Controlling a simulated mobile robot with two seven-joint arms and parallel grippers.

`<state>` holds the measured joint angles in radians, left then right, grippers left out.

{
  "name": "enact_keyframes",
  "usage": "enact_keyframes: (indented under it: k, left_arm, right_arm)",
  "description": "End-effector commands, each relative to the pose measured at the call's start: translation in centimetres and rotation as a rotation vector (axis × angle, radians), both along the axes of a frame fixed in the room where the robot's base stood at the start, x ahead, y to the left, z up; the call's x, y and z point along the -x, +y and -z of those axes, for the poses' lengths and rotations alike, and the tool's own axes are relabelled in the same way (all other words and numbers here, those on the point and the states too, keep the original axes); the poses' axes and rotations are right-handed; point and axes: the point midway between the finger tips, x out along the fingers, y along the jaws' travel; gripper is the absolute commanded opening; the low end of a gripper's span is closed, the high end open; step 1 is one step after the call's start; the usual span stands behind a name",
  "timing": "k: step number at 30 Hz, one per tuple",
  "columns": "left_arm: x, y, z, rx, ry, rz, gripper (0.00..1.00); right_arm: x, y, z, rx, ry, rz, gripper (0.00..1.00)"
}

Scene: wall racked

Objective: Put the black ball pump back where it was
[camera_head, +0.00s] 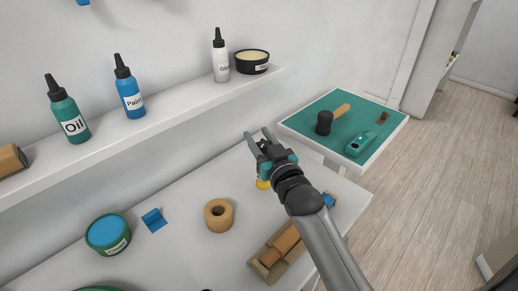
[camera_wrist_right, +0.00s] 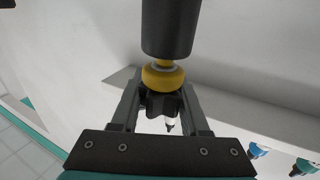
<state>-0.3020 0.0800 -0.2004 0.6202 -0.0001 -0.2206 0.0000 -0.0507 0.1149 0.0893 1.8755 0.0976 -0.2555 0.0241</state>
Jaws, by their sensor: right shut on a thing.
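My right gripper (camera_head: 258,137) reaches over the white table beneath the shelf, fingers pointing toward the wall. In the right wrist view the gripper (camera_wrist_right: 160,95) is shut on the black ball pump (camera_wrist_right: 169,28), which has a thick black body, a yellow collar and a dark lobed part between the fingers. In the head view only a bit of yellow on the pump (camera_head: 263,185) shows beside the gripper; the rest is hidden. My left gripper is not in view.
The white wall shelf (camera_head: 150,111) holds an Oil bottle (camera_head: 68,110), Paint bottle (camera_head: 129,88), Glue bottle (camera_head: 220,58) and black tin (camera_head: 252,62). A tape roll (camera_head: 219,215), wooden box (camera_head: 270,271) and green tin (camera_head: 107,234) stand below. A mallet (camera_head: 332,118) lies on the green-topped surface.

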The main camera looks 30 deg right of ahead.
Motion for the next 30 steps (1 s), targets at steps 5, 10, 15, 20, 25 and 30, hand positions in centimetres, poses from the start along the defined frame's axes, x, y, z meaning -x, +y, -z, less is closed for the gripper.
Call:
enact_keyframes:
  k: [5,10,15,20,25,30]
  left_arm:
    - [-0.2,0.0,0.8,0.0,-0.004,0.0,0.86]
    - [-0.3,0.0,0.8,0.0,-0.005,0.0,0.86]
    - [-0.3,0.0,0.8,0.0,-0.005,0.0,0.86]
    - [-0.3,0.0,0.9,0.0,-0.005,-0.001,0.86]
    - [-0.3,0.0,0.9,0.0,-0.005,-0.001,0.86]
    - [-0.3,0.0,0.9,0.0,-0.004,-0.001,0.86]
  right_arm:
    - [0.0,0.0,2.5,-0.001,-0.001,0.0,0.0]
    - [0.0,0.0,2.6,-0.001,-0.004,-0.001,0.0]
    - [0.0,0.0,2.7,-0.001,-0.003,-0.001,0.0]
    - [0.0,0.0,3.0,0.0,0.001,0.0,0.54]
    - [0.0,0.0,3.0,0.0,0.001,0.0,0.73]
    - [0.0,0.0,3.0,0.0,0.001,0.0,0.75]
